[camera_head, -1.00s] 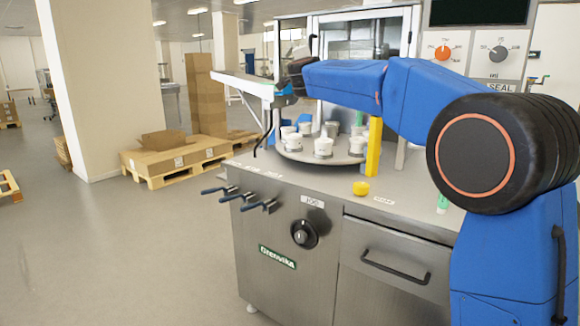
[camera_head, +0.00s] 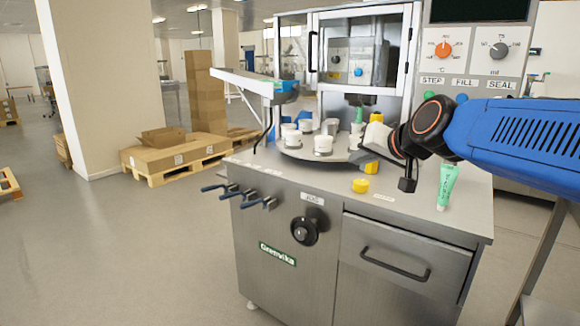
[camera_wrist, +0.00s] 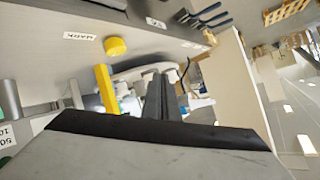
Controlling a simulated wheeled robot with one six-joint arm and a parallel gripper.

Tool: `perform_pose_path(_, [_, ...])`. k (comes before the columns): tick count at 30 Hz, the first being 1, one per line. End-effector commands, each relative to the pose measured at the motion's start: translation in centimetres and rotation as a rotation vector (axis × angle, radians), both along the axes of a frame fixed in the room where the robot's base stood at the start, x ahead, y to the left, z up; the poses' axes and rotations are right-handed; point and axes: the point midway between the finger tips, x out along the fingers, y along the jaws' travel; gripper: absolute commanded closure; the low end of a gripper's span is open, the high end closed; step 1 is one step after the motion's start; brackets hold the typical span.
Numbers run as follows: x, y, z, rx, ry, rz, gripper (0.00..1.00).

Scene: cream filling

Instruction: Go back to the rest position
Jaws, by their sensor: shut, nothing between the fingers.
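My gripper (camera_head: 376,138) is in front of the machine's right side in the head view, in the air above the counter. Its fingers show end-on in the wrist view (camera_wrist: 157,98), close together with nothing between them. My blue arm reaches in from the right edge. A green tube (camera_head: 446,187) stands on the counter to the right, below the arm and apart from the gripper.
A turntable (camera_head: 305,153) with several white-topped holders stands left of my gripper. A yellow post (camera_head: 371,166) is just below the gripper, and a yellow button (camera_head: 360,186) is on the counter. The cabinet with a glass door (camera_head: 340,55) is behind.

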Motion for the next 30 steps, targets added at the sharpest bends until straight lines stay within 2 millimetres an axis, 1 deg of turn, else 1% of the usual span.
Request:
perform_pose_path(1, [-2.3,-0.9,-1.9,-0.036,0.036,0.007,1.00])
perform_pose_path(2, [-3.6,-1.4,-3.2,-0.059,0.062,0.012,1.00])
perform_pose_path(3, [-5.3,-2.2,-4.8,-0.090,0.096,0.018,1.00])
perform_pose_path(5, [-7.9,-3.2,-7.2,-0.135,0.146,0.027,1.00])
perform_pose_path(6, [-9.6,-3.9,-8.8,-0.164,0.180,0.031,1.00])
perform_pose_path(8, [-12.2,-5.0,-11.2,-0.207,0.230,0.036,1.00])
perform_pose_path(9, [-13.9,-5.8,-12.8,-0.235,0.265,0.039,1.00])
perform_pose_path(11, [-16.6,-6.9,-15.2,-0.276,0.318,0.041,1.00])
perform_pose_path(12, [-18.3,-7.7,-16.7,-0.303,0.354,0.041,1.00])
perform_pose_path(15, [-22.2,-9.3,-20.1,-0.362,0.435,0.040,1.00])
perform_pose_path(18, [-25.4,-10.7,-22.7,-0.408,0.501,0.036,1.00])
perform_pose_path(21, [-27.5,-11.6,-24.4,-0.438,0.546,0.034,1.00])
perform_pose_path(24, [-28.6,-12.1,-25.3,-0.454,0.570,0.031,1.00])
perform_pose_path(30, [-28.9,-12.2,-25.5,-0.458,0.577,0.032,1.00])
